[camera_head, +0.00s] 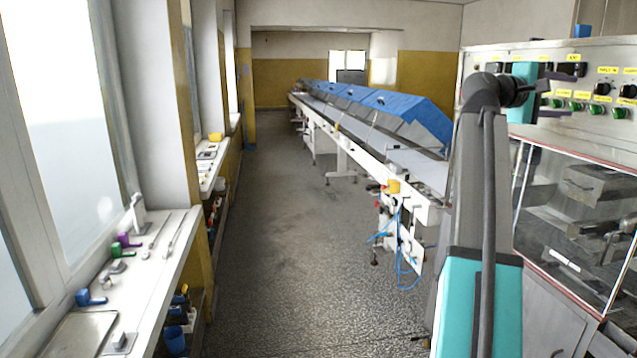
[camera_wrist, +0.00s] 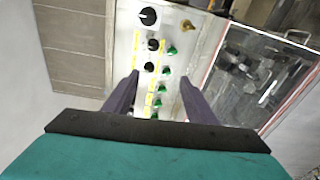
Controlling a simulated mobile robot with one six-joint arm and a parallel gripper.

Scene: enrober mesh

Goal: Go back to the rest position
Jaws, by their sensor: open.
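My gripper (camera_wrist: 160,92) is open, with its two dark fingers apart and nothing between them in the wrist view. Beyond the fingers is the control panel (camera_wrist: 178,20) with black knobs and green switches. I cannot tell how far the fingertips are from the panel. In the head view my arm rises at the right in front of the machine, and its upper end reaches toward the control panel (camera_head: 548,60).
A machine with a clear-windowed cabinet (camera_head: 570,215) stands close at the right. A long conveyor (camera_head: 345,125) with blue covers runs toward the back. A windowsill (camera_head: 150,255) with scoops and small tools lines the left. The floor (camera_head: 285,240) between is clear.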

